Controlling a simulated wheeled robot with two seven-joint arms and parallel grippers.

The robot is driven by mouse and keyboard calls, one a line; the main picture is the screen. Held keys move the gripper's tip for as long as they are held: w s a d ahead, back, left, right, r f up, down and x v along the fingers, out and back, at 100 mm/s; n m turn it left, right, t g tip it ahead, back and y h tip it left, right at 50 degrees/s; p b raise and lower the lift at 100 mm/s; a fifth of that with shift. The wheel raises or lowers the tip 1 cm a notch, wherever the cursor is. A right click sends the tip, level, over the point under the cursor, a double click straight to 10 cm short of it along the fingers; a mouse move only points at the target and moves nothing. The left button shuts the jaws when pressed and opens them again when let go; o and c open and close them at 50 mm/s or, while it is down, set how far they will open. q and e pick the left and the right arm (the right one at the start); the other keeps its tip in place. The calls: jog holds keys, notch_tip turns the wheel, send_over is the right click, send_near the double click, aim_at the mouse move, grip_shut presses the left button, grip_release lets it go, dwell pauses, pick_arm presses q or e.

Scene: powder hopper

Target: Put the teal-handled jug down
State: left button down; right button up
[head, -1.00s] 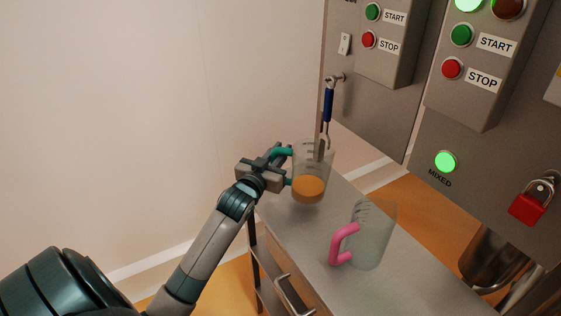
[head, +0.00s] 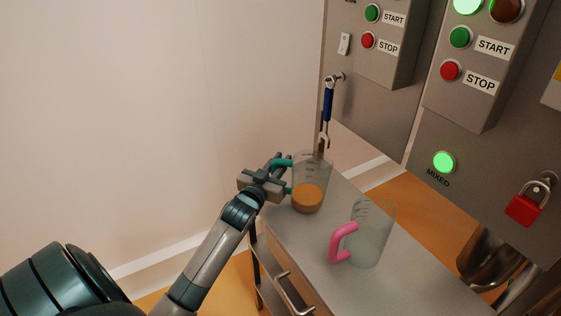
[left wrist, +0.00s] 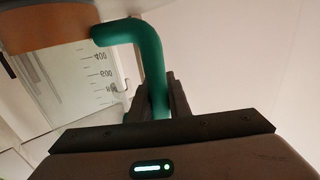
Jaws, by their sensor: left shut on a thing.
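The teal-handled jug (head: 311,180) is a clear jug with orange-brown contents in its lower part. It is upright at the far left part of the grey bench top, and I cannot tell for sure whether its base touches the surface. My left gripper (head: 280,178) is shut on its teal handle. The left wrist view shows the teal handle (left wrist: 150,60) between the fingers (left wrist: 165,95), with the jug's marked wall (left wrist: 85,75) beside it. My right gripper is not in view.
A clear jug with a pink handle (head: 370,238) stands nearer on the bench top (head: 325,225). A blue-handled tool (head: 327,105) hangs on the machine panel behind. Grey control boxes, a lit MIXED lamp (head: 443,162) and a red padlock (head: 523,209) are at the right.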

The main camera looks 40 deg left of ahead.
pick_arm(q)
jog(key=shift+f, duration=0.1)
jog(key=c, duration=1.7)
grip_release()
jog(key=shift+o, duration=0.2)
jog(key=shift+r, duration=0.2)
jog(key=shift+s+f, duration=0.15)
jog(key=shift+s, duration=0.15)
jog(key=s+d+b, duration=0.2)
jog(key=s, duration=0.9)
jog(key=shift+s+d+b, duration=0.15)
jog(key=shift+d+b, duration=0.05)
jog(key=shift+b, duration=0.2)
